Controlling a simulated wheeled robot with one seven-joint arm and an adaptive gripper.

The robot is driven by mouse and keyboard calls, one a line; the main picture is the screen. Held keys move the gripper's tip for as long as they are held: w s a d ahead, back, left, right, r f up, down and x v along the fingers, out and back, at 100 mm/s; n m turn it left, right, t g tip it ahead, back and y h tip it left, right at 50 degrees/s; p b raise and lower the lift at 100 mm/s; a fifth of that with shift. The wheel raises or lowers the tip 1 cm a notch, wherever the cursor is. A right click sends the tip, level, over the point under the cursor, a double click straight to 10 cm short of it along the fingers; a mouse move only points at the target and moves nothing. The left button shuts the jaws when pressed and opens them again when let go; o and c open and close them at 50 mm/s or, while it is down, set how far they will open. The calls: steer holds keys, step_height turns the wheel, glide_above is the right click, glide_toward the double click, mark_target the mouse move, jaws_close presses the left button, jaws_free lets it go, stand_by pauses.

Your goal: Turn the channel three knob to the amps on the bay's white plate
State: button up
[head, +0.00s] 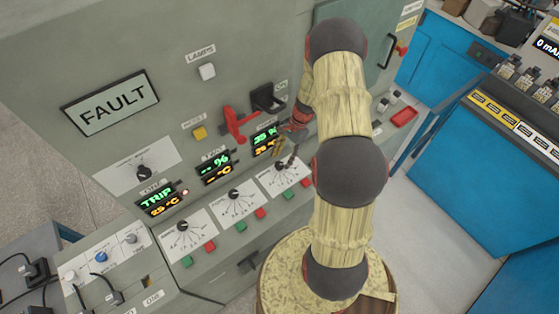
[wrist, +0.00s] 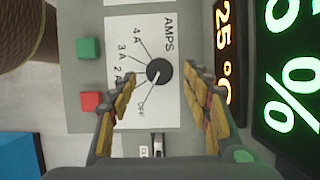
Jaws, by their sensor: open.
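The rightmost black knob (head: 281,167) sits on a white dial plate on the grey panel. In the wrist view the same knob (wrist: 159,71) is on a white plate (wrist: 142,40) headed AMPS, with marks OFF, 2 A, 3 A and 4 A. A pale pointer line on the knob seems to face the OFF side, but I cannot be sure. My gripper (wrist: 161,75) is open, its fingers on either side of the knob with gaps showing. In the head view my gripper (head: 287,146) is partly hidden by my arm. White and yellow labels (head: 525,130) line the right bench; their text is too small to read.
Red (wrist: 91,101) and green (wrist: 89,48) buttons sit beside the plate. Two more knobs (head: 183,226) (head: 234,194) lie left. The floor (head: 440,225) right of my arm is clear.

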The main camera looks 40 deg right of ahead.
mark_target(279, 165)
steer(key=shift+x, duration=1.55)
steer(key=shift+c, duration=0.7)
steer(key=c, duration=1)
